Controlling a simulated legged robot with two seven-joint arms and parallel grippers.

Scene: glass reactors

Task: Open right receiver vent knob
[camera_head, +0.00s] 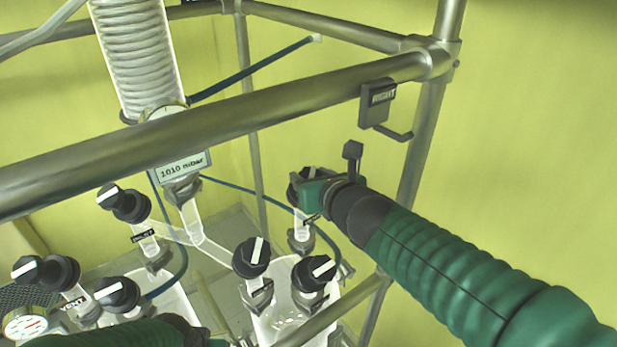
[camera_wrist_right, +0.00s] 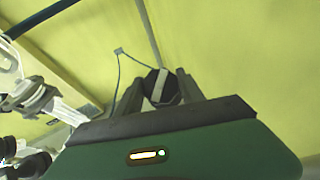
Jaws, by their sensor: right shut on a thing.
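My right gripper (camera_head: 302,188) reaches in from the right and is shut on a black vent knob (camera_head: 293,190) on top of a glass neck with a small dark label. The gripper's green body hides part of the knob. In the right wrist view the knob (camera_wrist_right: 161,87), black with a pale bar across its face, sits between the two dark fingers of the right gripper (camera_wrist_right: 160,92). My left arm's green sleeve shows along the bottom edge of the head view; its gripper fingers are not visible.
A thick metal rail (camera_head: 230,125) crosses in front, above the glassware. A gauge reading 1010 mbar (camera_head: 182,167) hangs behind the rail. A hook bracket labelled RIGHT (camera_head: 376,103) is above my right gripper.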

